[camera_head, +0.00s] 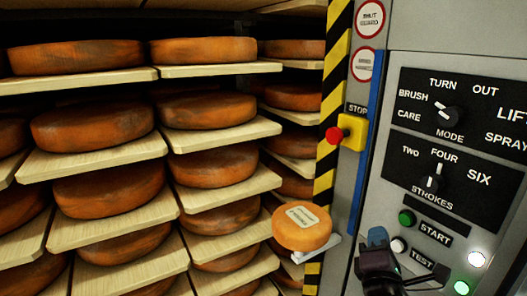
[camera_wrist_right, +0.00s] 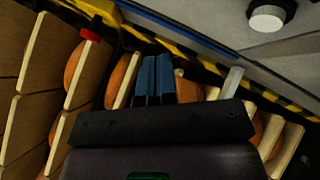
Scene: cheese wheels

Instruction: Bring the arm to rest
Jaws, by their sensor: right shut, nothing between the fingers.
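My right gripper (camera_head: 378,238) is at the lower middle right of the head view, in front of the control panel. Its blue fingertips are near the white TEST button (camera_head: 398,245); I cannot tell whether they touch it. In the right wrist view the two blue fingers (camera_wrist_right: 154,78) are together, with nothing between them. My left gripper is not in view.
The grey control cabinet (camera_head: 360,190) carries a mode knob (camera_head: 447,115), a strokes knob (camera_head: 433,183) and a green START button (camera_head: 407,217). A red stop button (camera_head: 334,135) juts out on a yellow box. Cheese wheels (camera_head: 98,187) fill the shelves at left.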

